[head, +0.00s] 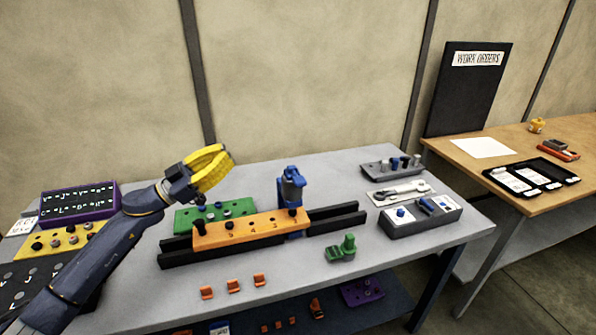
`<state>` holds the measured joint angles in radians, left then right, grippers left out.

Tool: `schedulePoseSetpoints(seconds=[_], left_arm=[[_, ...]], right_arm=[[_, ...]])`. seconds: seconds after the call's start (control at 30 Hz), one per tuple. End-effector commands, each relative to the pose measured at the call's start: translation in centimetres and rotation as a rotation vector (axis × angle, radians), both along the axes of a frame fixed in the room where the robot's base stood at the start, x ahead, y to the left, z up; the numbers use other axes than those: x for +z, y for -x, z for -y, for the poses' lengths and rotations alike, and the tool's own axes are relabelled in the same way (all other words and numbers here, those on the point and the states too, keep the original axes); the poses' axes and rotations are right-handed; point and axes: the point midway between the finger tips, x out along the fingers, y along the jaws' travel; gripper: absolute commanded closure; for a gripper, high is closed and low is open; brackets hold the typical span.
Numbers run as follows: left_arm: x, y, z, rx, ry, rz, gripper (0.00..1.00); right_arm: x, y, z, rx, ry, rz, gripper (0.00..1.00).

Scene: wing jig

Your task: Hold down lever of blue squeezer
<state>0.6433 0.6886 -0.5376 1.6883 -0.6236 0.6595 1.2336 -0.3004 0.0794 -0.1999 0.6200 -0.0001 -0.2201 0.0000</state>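The blue squeezer (291,186) stands upright behind the right end of the orange block, near the middle of the table. Its upper part looks like the lever, but the lever's exact position is too small to tell. The squeezer's lower part is partly hidden by the orange block (250,230). My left gripper (229,154), with yellow fingers, is in the air to the left of the squeezer and apart from it. Its fingers are seen at an angle, so I cannot tell whether they are apart. No object shows in them. My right gripper is not in view.
The orange block lies across black rails (335,217). A green block (215,213) is behind it. Small orange clips (233,286) and a green part (341,248) are in front. A grey box (420,217) and trays stand right. The table's front right is clear.

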Motion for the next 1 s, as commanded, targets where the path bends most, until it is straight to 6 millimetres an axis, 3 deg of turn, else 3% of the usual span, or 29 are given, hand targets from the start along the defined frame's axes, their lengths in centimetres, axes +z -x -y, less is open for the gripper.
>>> schedulePoseSetpoints(seconds=[0.1, 0.3, 0.83, 1.0], left_arm=[[-1.4, 1.6, 3.6, -0.097, 0.007, -0.078, 1.0], [-2.8, 3.2, 6.6, -0.185, 0.01, -0.156, 1.0], [-3.1, 3.6, 7.5, -0.206, 0.011, -0.175, 1.0], [-2.6, 3.2, 8.7, -0.208, 0.012, -0.173, 1.0]], right_arm=[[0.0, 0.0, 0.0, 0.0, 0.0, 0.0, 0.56], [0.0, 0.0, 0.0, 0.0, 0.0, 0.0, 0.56], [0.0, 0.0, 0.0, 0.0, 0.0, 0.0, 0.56], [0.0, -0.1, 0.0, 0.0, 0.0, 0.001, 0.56]])
